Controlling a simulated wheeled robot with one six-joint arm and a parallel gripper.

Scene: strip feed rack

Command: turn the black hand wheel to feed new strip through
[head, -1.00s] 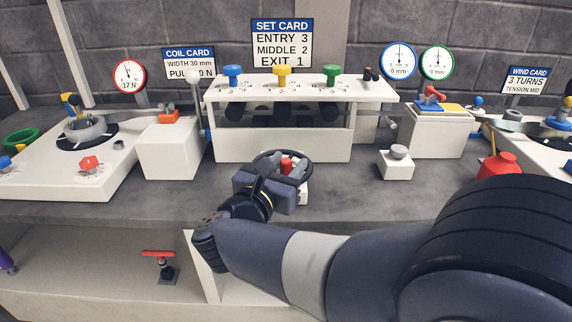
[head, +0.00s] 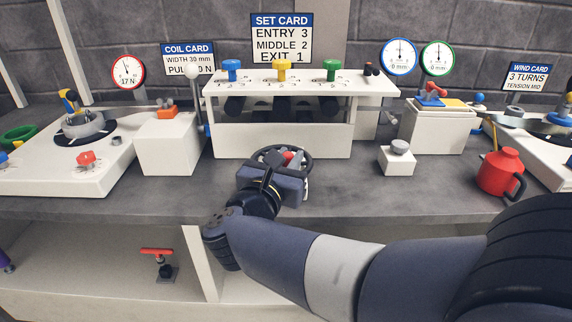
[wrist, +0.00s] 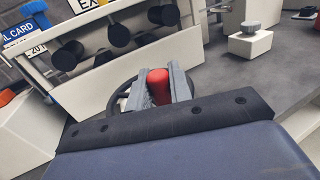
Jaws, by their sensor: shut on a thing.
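The black hand wheel (head: 308,157) stands in front of the white strip feed rack (head: 283,139), partly hidden behind my gripper. Its red knob (wrist: 159,86) sits between my gripper's two grey fingers in the wrist view. My gripper (head: 292,159) is shut on this red knob, reaching in from the front. The wheel's dark rim (wrist: 121,97) shows to the left of the fingers in the wrist view. The rack carries a blue knob (head: 231,69), a yellow knob (head: 282,69) and a green knob (head: 332,69) on top, with dark rollers below.
A red can (head: 499,170) stands on the right of the bench. A small white block with a grey button (head: 396,161) sits right of the wheel. A white box (head: 167,147) stands left of the rack. Two dials (head: 399,56) at the back both read 0 mm.

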